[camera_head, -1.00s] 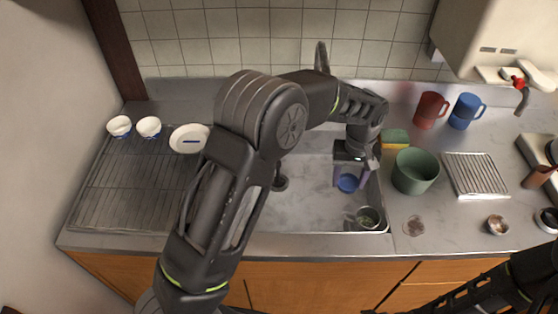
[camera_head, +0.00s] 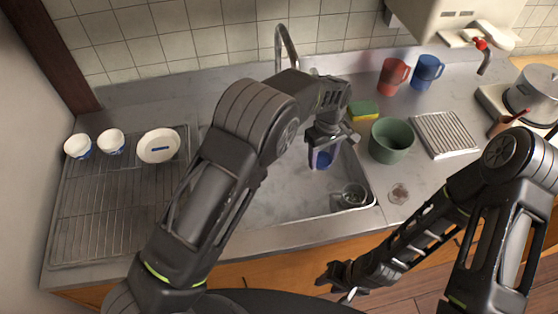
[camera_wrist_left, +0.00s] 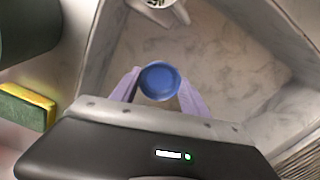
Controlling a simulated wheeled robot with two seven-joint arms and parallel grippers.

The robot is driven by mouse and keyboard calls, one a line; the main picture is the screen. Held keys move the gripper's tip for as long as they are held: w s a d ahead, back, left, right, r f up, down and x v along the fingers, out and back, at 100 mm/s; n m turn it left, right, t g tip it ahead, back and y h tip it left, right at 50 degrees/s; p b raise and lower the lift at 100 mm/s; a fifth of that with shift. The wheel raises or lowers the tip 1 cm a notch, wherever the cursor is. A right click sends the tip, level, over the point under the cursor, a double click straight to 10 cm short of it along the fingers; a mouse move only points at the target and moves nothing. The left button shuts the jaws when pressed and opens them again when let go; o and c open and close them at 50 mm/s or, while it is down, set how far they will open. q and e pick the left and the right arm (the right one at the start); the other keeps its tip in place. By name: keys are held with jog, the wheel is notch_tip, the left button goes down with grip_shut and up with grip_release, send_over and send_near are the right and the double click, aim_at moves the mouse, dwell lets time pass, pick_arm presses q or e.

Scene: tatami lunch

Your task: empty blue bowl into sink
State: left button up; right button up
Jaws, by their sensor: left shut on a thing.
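The blue bowl (camera_head: 322,159) is small and round. My left gripper (camera_head: 323,150) is shut on it and holds it over the right part of the sink (camera_head: 270,195). In the left wrist view the bowl (camera_wrist_left: 160,80) sits between the two pale purple fingers, with the sink floor (camera_wrist_left: 225,65) beyond it. Its inside shows plain blue. Its exact height above the sink floor is hard to tell. My right gripper (camera_head: 337,284) is low, in front of the counter edge, and its jaws are too small and dark to read.
A green pot (camera_head: 391,140) and a sponge (camera_head: 363,111) stand right of the sink. Two white bowls and a white dish (camera_head: 158,146) are on the left drainboard. The sink's middle is clear.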

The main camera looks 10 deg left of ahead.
pick_arm(q)
jog(key=shift+s+a+r+h, duration=0.1)
jog(key=shift+a+h, duration=0.2)
jog(key=shift+a, duration=0.05)
